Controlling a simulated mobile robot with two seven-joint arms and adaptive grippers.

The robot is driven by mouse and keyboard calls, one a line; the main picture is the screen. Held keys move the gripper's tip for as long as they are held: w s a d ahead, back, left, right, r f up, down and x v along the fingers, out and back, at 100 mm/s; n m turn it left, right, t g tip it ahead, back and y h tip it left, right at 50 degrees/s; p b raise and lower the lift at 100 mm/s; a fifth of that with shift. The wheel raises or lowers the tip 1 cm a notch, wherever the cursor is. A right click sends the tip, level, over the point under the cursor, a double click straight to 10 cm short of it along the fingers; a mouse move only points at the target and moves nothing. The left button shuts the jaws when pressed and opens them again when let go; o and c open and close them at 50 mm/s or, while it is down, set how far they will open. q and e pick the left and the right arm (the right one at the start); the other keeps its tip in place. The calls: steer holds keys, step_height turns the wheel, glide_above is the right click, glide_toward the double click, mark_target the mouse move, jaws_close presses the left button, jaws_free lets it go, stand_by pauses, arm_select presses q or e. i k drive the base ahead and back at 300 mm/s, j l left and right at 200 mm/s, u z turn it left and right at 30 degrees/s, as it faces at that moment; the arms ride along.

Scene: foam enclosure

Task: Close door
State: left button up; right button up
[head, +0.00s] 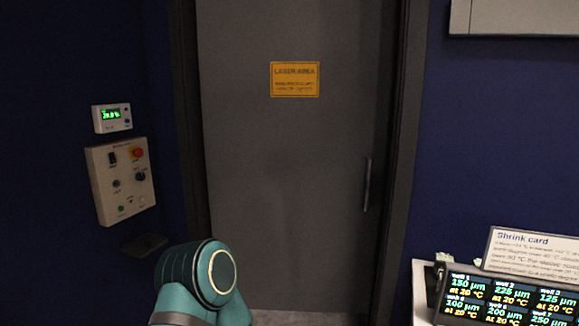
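The grey door (285,150) stands in its dark frame (405,120), straight ahead in the head view. It fills most of the opening. A dark strip runs down its right side, and I cannot tell whether the door is fully shut or slightly ajar. A yellow "LASER AREA" sign (295,79) is on its upper part. A vertical bar handle (366,185) is near its right edge. Neither of my grippers is in view; a teal link of my own arm shows at the bottom, left of centre, in front of the door's lower left.
A control panel (120,180) with a red button and a small green-lit display (111,117) are on the dark blue wall at left. At lower right, a white surface (423,290) holds a lit readout (510,300) and a "Shrink card" sign (530,250).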

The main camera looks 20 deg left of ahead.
mark_target(296, 95)
steer(key=k+j+z, duration=0.1)
steer(key=k, duration=0.2)
steer(key=i+j+u, duration=0.1)
steer(key=j, duration=0.25)
steer(key=i+j, duration=0.15)
steer(key=i, duration=0.55)
steer(key=i+j+u, duration=0.1)
steer(key=i, duration=0.6)
